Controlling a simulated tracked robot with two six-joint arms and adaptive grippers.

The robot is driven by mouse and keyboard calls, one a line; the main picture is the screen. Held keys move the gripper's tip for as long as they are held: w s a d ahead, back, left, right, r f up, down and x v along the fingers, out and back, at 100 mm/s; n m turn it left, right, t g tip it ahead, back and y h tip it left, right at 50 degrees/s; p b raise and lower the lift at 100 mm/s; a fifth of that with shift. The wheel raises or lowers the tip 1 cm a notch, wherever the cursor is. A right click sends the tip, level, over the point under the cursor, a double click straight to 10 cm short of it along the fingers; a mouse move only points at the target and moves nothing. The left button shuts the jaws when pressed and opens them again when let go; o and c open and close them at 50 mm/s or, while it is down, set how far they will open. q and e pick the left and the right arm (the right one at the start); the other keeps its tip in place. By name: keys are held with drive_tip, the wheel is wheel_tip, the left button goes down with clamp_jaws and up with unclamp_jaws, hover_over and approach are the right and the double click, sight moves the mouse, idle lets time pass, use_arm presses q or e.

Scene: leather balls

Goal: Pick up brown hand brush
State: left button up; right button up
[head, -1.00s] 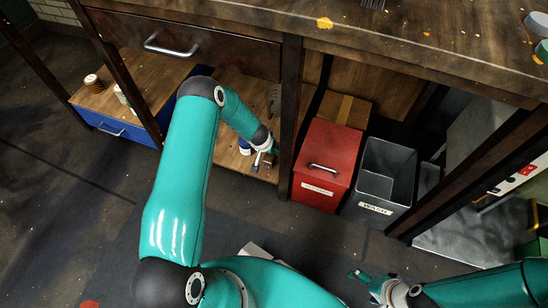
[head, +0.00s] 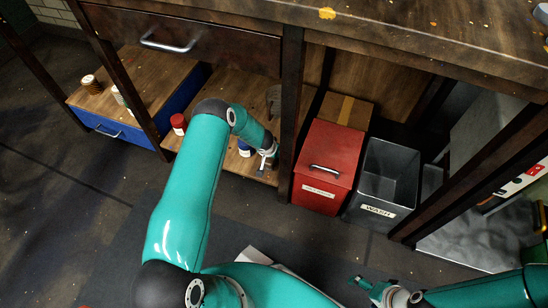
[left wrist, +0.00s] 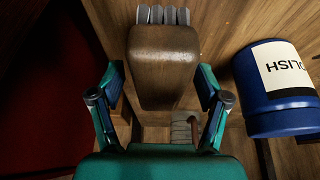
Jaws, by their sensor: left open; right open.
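The brown hand brush (left wrist: 163,65) shows in the left wrist view as a dark brown wooden block with grey bristles at its far end. My left gripper (left wrist: 160,88) is open, with one finger on each side of the near part of the brush. I cannot tell whether the fingers touch it. In the head view my left gripper (head: 266,163) is at the lower shelf beside the dark post, and I cannot clearly make out the brush there. My right gripper (head: 366,287) is open and empty low over the floor, far from the brush.
A blue polish tin (left wrist: 277,88) stands close to the right finger. The shelf post (head: 291,115), a red bin (head: 324,165) and a grey waste bin (head: 386,180) are right of the left gripper. A red-topped jar (head: 178,122) stands left.

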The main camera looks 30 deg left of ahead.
use_arm(q)
drive_tip(key=shift+f, duration=0.25)
idle(0.3)
drive_tip(key=shift+c, duration=0.2)
drive_tip(key=c, duration=1.3)
drive_tip(key=shift+r, duration=0.15)
wheel_tip(320, 180, up, 10)
drive_tip(key=p, duration=0.5)
drive_tip(key=shift+r, duration=0.2)
